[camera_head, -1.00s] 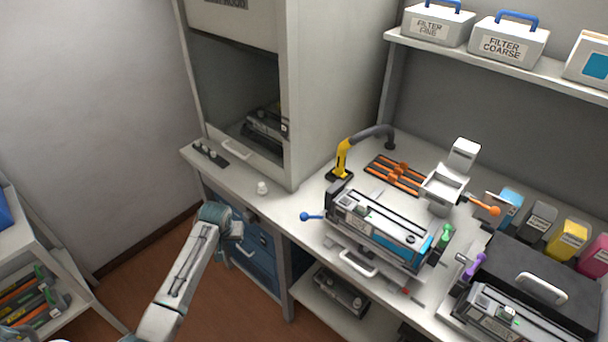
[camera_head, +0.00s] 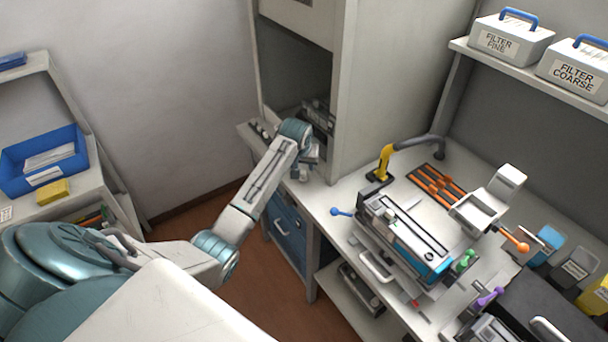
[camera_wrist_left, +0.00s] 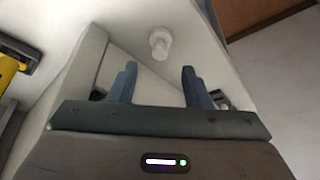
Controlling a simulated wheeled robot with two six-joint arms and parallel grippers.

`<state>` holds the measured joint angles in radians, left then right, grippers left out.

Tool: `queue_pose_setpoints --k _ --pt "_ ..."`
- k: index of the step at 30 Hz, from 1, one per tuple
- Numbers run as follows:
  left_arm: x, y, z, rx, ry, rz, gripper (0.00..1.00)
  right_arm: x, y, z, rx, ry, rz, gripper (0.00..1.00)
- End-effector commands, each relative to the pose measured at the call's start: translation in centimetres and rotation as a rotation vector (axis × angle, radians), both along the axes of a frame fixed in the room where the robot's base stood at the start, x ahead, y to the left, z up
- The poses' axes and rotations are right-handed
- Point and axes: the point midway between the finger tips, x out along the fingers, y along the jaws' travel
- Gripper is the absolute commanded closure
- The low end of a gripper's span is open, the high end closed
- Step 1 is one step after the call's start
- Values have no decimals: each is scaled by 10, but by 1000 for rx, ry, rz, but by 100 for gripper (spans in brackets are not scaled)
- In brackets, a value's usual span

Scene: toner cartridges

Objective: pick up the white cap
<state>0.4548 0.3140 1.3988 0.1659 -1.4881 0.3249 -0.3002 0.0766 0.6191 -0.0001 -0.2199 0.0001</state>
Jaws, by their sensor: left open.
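The white cap (camera_wrist_left: 160,42) stands on the pale counter, beyond and between my left fingertips in the left wrist view. In the head view the cap (camera_head: 303,175) shows small on the counter by the cabinet's front corner, just below my left gripper (camera_head: 309,157). In the left wrist view my left gripper (camera_wrist_left: 160,70) is open, its two blue-grey fingers apart with nothing between them. The cap seems clear of the fingers; the exact gap is hard to judge. My right gripper is not in view.
The tall cabinet (camera_head: 385,90) rises close beside the cap. Small dark and white pieces (camera_head: 262,130) lie farther left on the counter. A yellow-and-grey arm tool (camera_head: 385,163) and a toner cartridge (camera_head: 405,235) in a fixture stand to the right.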

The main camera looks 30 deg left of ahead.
Motion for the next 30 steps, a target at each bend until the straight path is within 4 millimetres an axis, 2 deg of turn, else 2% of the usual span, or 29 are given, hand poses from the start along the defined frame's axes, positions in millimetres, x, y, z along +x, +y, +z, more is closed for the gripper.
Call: queue_pose_setpoints --k 5,10,20,27,30 --pt "6 0 -19 -2 6 0 56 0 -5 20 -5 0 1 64" --pt "12 3 -39 0 4 -1 56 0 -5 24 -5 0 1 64" --pt "14 4 -45 0 1 -1 56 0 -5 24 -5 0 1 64" --pt "14 4 -44 0 1 -1 100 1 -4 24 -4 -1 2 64" --pt "14 4 -44 0 1 -1 100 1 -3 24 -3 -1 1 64"
